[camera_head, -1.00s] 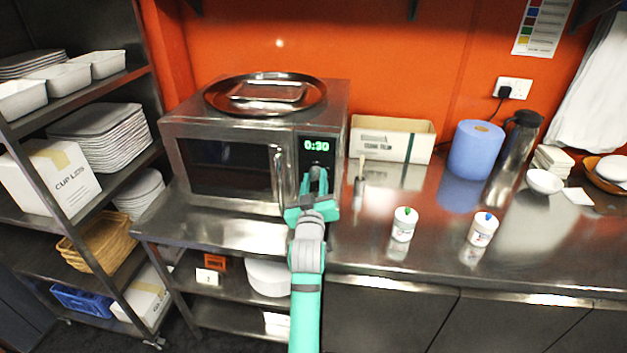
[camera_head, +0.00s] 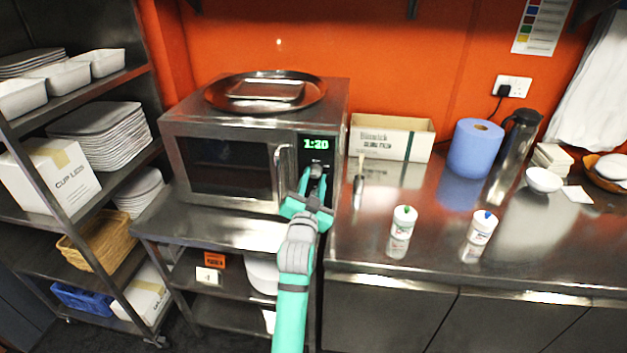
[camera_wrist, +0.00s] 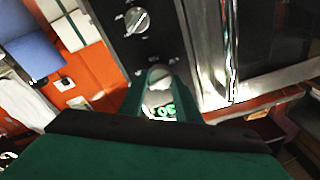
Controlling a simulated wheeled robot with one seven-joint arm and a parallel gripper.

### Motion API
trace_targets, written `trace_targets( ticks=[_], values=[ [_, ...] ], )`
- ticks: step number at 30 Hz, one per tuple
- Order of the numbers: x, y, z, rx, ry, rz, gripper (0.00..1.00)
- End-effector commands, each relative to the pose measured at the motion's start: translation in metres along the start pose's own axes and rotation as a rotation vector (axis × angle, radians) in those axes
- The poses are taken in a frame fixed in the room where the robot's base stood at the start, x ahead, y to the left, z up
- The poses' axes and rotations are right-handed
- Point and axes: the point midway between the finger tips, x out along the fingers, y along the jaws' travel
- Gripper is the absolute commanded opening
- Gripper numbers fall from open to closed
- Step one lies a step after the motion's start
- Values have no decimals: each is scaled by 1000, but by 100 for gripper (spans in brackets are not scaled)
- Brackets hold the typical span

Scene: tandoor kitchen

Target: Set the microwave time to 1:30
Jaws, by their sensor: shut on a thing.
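The microwave (camera_head: 185,150) stands on the steel counter with its door shut. Its green display (camera_head: 316,144) appears to read 1:20. My gripper (camera_head: 313,180) is at the control panel just below the display, tilted. In the wrist view my gripper (camera_wrist: 160,92) is shut on a silver upper knob (camera_wrist: 160,78). A second, lower knob (camera_wrist: 137,20) is clear of the fingers. The display digits (camera_wrist: 163,111) show upside down there, partly hidden by the gripper. The door handle (camera_head: 281,172) is left of my gripper, apart from it.
A round steel tray (camera_head: 225,97) lies on the microwave. A cardboard box (camera_head: 420,140), blue paper roll (camera_head: 475,148) and two white bottles, one green-topped (camera_head: 402,222) and one blue-topped (camera_head: 482,228), stand to the right. The shelf rack (camera_head: 115,235) is at left.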

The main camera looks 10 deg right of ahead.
Motion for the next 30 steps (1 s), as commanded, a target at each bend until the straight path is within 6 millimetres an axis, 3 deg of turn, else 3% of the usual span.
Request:
trace_targets(
  ticks=[28,29,30],
  values=[
    [1,3,-2,103,11,15,8],
    [1,3,-2,103,11,15,32],
    [1,3,-2,103,11,14,42]
  ],
)
